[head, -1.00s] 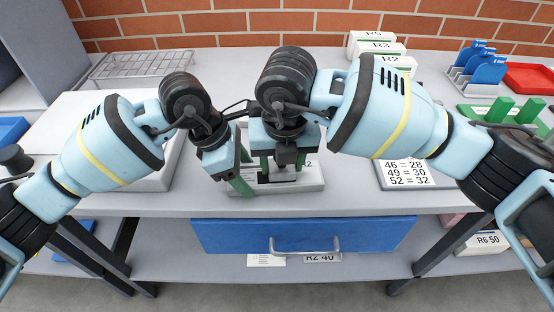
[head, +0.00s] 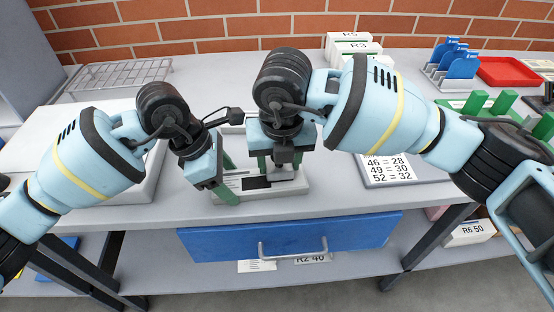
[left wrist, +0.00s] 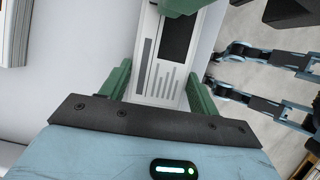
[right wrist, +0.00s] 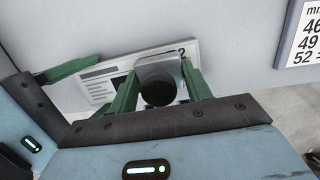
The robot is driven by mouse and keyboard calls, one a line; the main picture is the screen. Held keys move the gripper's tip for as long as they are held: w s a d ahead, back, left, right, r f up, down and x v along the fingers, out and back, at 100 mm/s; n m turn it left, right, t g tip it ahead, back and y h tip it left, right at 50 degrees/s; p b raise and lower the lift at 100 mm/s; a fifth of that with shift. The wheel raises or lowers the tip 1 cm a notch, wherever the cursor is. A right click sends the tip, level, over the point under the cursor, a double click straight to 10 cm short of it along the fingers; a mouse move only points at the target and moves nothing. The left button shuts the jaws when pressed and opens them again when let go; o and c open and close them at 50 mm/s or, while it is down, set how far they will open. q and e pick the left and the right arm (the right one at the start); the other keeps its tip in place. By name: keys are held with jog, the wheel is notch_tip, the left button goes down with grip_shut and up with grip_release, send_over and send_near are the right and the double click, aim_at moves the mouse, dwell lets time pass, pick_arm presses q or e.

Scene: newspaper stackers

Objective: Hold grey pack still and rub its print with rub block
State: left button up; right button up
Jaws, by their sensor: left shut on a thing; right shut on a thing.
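The grey pack (head: 285,192) lies flat on the bench top, with a black print patch (head: 254,182) and printed lines on its face. My left gripper (head: 228,180) is shut across the pack's left end; the left wrist view shows its green fingers either side of the pack (left wrist: 150,85), below the black patch (left wrist: 179,38). My right gripper (head: 280,163) is shut on the grey rub block (head: 281,173), over the pack's right part. In the right wrist view the block has a dark round knob (right wrist: 158,88) between the fingers and hides part of the print.
A white board (head: 392,171) with printed numbers lies to the right. White boxes (head: 352,45), a blue-divider rack (head: 455,60), a red tray (head: 505,72) and a green rack (head: 485,103) stand behind. A blue drawer (head: 290,237) hangs under the bench edge. A wire rack (head: 118,75) is back left.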

pick_arm(q)
jog(key=shift+s+f, duration=0.1)
jog(key=shift+f, duration=0.05)
pick_arm(e)
jog(key=shift+s+d+f, duration=0.1)
jog(key=shift+d, duration=0.5)
jog(key=shift+s+a, duration=0.1)
jog(key=shift+a, duration=0.7)
jog(key=shift+a, duration=0.6)
pick_arm(q)
jog(key=shift+d+r, duration=0.15)
jog(key=shift+r, duration=0.05)
pick_arm(e)
jog(key=shift+a, duration=0.25)
